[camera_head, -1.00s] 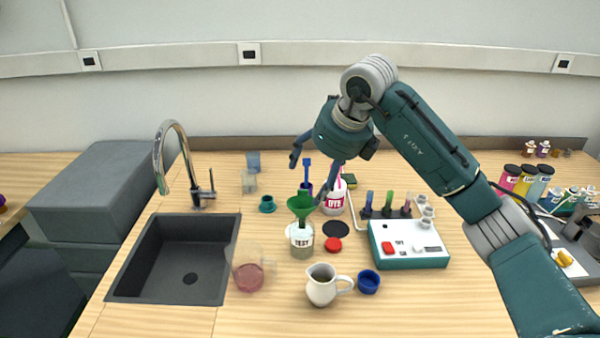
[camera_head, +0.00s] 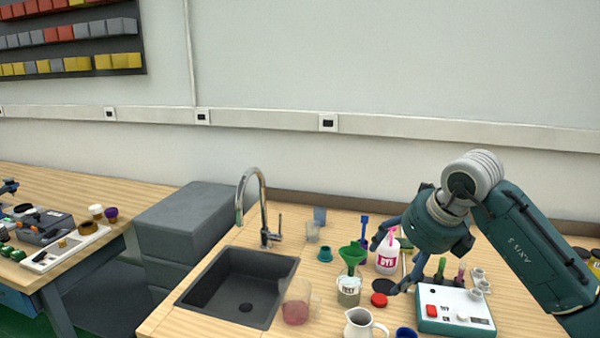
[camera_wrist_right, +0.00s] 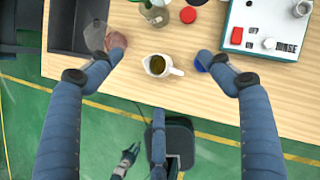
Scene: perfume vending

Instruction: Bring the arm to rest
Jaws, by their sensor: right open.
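My right gripper (camera_head: 393,258) is open and empty. In the head view its arm comes in from the right, and its blue fingers show in front of and beside the white DYE bottle (camera_head: 387,256). In the right wrist view two fingers spread wide apart and a third shows at the bottom, with nothing between them; the cream jug (camera_wrist_right: 160,66) lies below. A small dark part (camera_wrist_right: 127,160) low in that view may be my left gripper; its jaws cannot be made out. The left arm does not show in the head view.
A green funnel (camera_head: 352,256) sits on the TEST jar (camera_head: 348,292). A red cap (camera_head: 379,300), a blue cap (camera_wrist_right: 203,61) and a white-topped device (camera_head: 455,308) are close by. The sink (camera_head: 208,286) and tap (camera_head: 262,205) stand left. Green floor (camera_wrist_right: 215,160) is open before the table.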

